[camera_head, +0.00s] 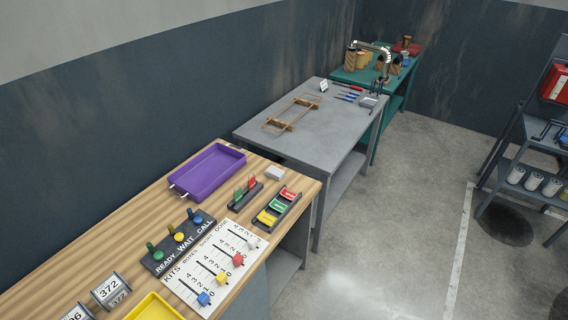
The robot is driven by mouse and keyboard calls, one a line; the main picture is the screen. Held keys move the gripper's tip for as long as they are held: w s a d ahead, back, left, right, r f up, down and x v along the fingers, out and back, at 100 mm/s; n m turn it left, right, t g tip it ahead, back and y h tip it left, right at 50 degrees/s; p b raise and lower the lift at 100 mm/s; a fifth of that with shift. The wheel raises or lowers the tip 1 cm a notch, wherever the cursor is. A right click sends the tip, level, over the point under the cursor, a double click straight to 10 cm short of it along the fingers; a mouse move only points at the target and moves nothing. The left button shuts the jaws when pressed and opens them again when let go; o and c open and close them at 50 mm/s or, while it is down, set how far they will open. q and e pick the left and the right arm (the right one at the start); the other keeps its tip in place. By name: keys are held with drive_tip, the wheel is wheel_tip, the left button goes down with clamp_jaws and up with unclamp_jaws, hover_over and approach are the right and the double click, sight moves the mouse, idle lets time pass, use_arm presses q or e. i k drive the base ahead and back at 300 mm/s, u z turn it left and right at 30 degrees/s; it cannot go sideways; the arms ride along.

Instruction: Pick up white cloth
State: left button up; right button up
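A small white, flat, block-like item (275,174) lies on the far part of the wooden table, right of the purple tray. It may be the folded white cloth, but it is too small to tell for sure. No other cloth is clear in view. Neither of my grippers is in the head view.
The wooden table (95,246) holds a purple tray (207,172), a yellow tray (154,308), a READY WAIT CALL board (178,240), a slider board (217,266) and card holders (279,208). A grey table (335,134) stands beyond. Open floor (402,220) lies to the right.

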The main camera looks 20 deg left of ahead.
sight(275, 172)
drive_tip(key=k, duration=0.5)
drive_tip(key=z, duration=0.4)
drive_tip(key=i, duration=2.3)
drive_tip(key=u, duration=2.05)
